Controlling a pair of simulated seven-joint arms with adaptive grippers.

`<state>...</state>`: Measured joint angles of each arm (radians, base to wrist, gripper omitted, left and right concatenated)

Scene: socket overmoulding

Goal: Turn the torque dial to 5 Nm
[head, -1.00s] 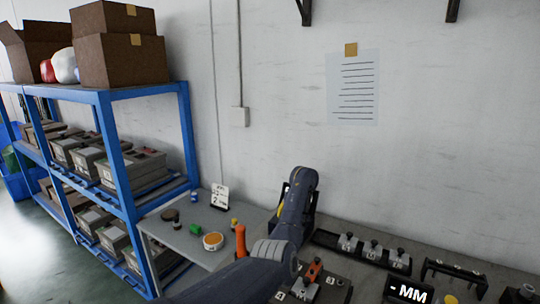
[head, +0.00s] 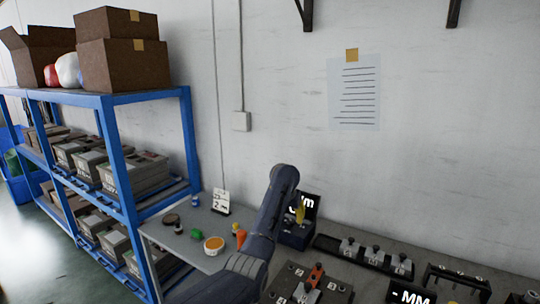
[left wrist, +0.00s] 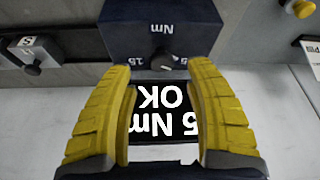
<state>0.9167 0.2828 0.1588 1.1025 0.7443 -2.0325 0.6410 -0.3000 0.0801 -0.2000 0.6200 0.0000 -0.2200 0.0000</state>
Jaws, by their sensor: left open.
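The torque unit is a dark blue box (head: 294,239) against the wall in the head view, with a black display (head: 311,201) partly hidden by my left arm. In the left wrist view the box (left wrist: 120,35) appears upside down, with "Nm" and "15" marked around a small dark dial knob (left wrist: 163,62). The display (left wrist: 160,104) reads "5 Nm OK"; the right finger may hide a leading character. My left gripper (head: 300,210) is open; its yellow fingers (left wrist: 163,68) stand apart either side of the knob in the picture, apparently not touching it.
The bench carries a row of small fixtures (head: 361,252), a block with an orange clamp (head: 315,275) and a "- MM" display (head: 410,294). A side table at left holds an orange-rimmed round tub (head: 214,245) and a card (head: 221,202). A blue shelf (head: 130,150) stands left.

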